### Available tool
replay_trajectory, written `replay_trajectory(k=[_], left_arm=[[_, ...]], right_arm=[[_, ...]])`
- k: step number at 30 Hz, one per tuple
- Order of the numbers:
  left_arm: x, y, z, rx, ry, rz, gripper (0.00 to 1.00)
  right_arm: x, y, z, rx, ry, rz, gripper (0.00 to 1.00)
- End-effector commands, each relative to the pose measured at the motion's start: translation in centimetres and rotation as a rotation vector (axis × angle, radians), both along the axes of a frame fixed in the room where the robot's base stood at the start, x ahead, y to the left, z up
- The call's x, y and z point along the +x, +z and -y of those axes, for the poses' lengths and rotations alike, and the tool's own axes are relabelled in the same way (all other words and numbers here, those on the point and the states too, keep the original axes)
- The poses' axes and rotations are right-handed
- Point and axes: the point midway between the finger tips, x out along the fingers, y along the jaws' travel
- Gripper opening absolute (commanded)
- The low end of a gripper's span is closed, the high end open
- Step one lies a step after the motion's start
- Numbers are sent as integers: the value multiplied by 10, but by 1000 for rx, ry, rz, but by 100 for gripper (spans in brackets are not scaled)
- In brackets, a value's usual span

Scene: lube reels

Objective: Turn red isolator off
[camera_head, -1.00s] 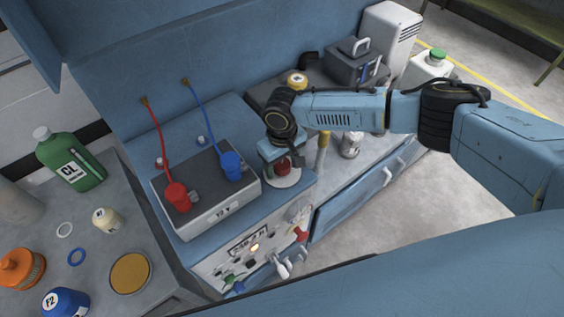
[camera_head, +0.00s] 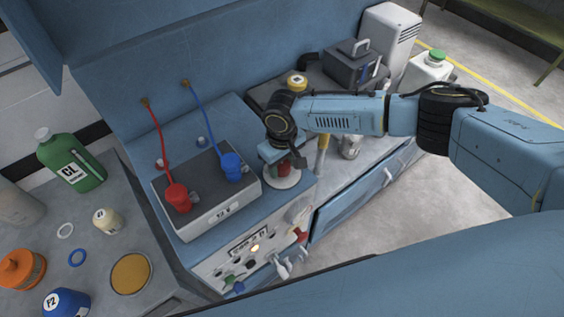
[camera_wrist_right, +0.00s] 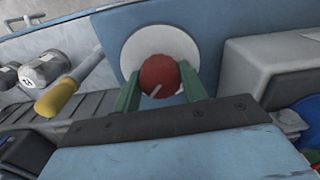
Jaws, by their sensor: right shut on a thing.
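The red isolator (camera_head: 284,169) is a round red knob on a pale round plate (camera_head: 282,181) on the blue bench top, right of the battery box. In the right wrist view the red knob (camera_wrist_right: 160,75) sits between the two green fingers, in front of the white disc (camera_wrist_right: 140,42). A short pale mark shows on the knob. My right gripper (camera_head: 284,164) comes down from above and is shut on the knob; in the right wrist view its fingers (camera_wrist_right: 160,84) touch the knob's sides. My left gripper is not in view.
A grey battery box (camera_head: 222,214) with a red clamp (camera_head: 177,198) and a blue clamp (camera_head: 231,167) stands just left of the isolator. A yellow-handled tool (camera_head: 322,146) and small canisters lie to the right. A panel with switches (camera_head: 255,254) is on the front face below.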

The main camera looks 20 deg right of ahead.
Motion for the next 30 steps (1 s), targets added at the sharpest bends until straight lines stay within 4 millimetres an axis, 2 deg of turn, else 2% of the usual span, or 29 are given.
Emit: replay_trajectory(k=[15,30], left_arm=[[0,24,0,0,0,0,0],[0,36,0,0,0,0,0]], right_arm=[[-1,1,0,2,412,-3,19],[0,1,0,2,888,-2,19]])
